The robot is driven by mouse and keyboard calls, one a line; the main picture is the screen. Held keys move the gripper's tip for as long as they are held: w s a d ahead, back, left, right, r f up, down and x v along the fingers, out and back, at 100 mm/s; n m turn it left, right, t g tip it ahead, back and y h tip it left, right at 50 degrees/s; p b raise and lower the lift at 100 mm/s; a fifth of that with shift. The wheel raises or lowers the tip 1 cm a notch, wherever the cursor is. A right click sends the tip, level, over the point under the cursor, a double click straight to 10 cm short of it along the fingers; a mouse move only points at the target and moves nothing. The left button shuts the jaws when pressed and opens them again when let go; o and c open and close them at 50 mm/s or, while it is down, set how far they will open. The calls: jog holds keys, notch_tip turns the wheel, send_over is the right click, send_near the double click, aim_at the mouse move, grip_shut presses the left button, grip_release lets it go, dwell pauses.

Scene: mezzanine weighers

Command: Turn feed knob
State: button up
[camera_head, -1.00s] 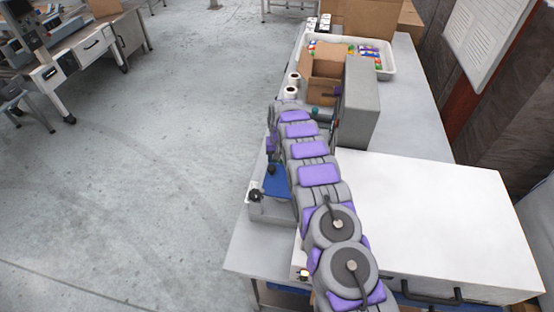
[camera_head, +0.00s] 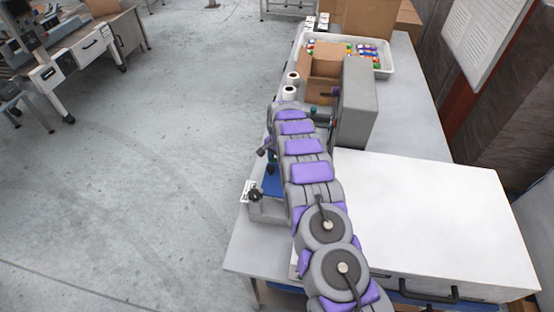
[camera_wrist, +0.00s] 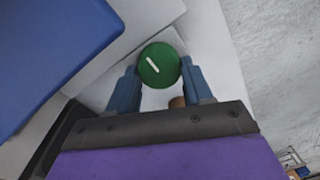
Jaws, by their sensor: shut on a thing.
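A round green knob (camera_wrist: 166,72) with a white pointer line shows in the wrist view. The line slants from upper left to lower right. My gripper (camera_wrist: 159,66) has one blue-grey finger on each side of the knob and is shut on it. The knob sits by a pale machine body beside a blue surface (camera_wrist: 50,50). In the head view my arm covers much of the machine, and I cannot make out the green knob there. A blue plate (camera_head: 271,183) and a black knob (camera_head: 254,195) show left of my arm.
A large white box (camera_head: 430,210) with a black handle stands right of my arm. A grey upright housing (camera_head: 358,100), an open cardboard box (camera_head: 325,64), white rolls (camera_head: 290,91) and a white tray (camera_head: 385,74) stand farther back. Open floor lies left.

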jog(key=shift+a+r, duration=0.1)
dwell(0.4)
jog(key=o, duration=1)
jog(key=shift+a, duration=0.1)
jog(key=shift+r, duration=0.25)
jog(key=r, duration=1.6)
jog(key=shift+s+d+r, duration=0.25)
jog(key=shift+d, duration=0.05)
